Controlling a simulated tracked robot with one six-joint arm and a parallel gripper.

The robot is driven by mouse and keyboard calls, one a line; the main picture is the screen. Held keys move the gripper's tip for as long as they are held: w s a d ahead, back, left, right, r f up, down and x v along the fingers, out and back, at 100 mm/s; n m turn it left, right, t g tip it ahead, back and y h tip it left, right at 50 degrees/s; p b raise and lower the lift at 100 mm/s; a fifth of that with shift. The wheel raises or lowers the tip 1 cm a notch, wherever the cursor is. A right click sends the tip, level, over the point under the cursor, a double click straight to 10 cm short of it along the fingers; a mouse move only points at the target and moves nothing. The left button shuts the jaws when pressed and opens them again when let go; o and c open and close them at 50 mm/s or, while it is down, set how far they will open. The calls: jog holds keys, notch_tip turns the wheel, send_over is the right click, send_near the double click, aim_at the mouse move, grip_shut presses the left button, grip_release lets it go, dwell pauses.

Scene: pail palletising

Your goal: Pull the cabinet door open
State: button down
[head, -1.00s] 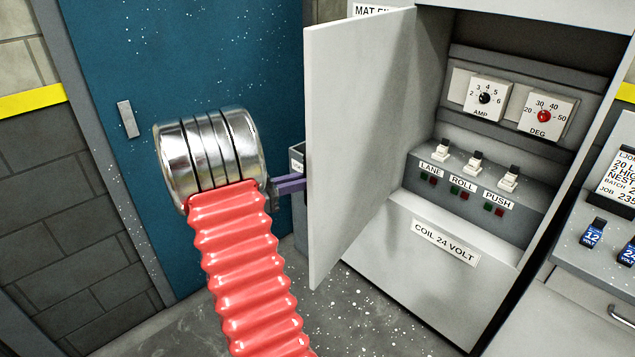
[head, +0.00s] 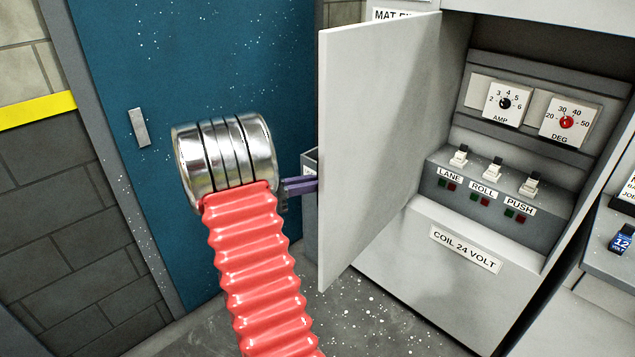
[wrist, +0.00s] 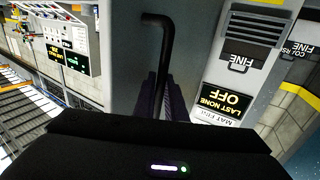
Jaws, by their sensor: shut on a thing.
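The light grey cabinet door (head: 378,140) stands swung wide open in the head view, its free edge toward me. My gripper (head: 302,186), with purple fingers, reaches to the door's far side, where the door hides the fingertips. In the wrist view my gripper (wrist: 161,100) is shut on the black bar handle (wrist: 165,40) of the door, which fills the middle behind it. The open cabinet (head: 430,235) shows its inside: dials, switches and a "COIL 24 VOLT" label.
A blue door (head: 110,70) in a block wall stands behind my arm at the left. A grey counter (head: 595,255) with small blue blocks adjoins the cabinet at the right. Speckled floor (head: 360,315) shows clear below the door.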

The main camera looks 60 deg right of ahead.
jog(key=shift+s, duration=0.1)
jog(key=c, duration=2.1)
grip_release()
jog(key=v, duration=1.3)
jog(key=shift+w+a, duration=0.25)
jog(key=shift+w, duration=0.05)
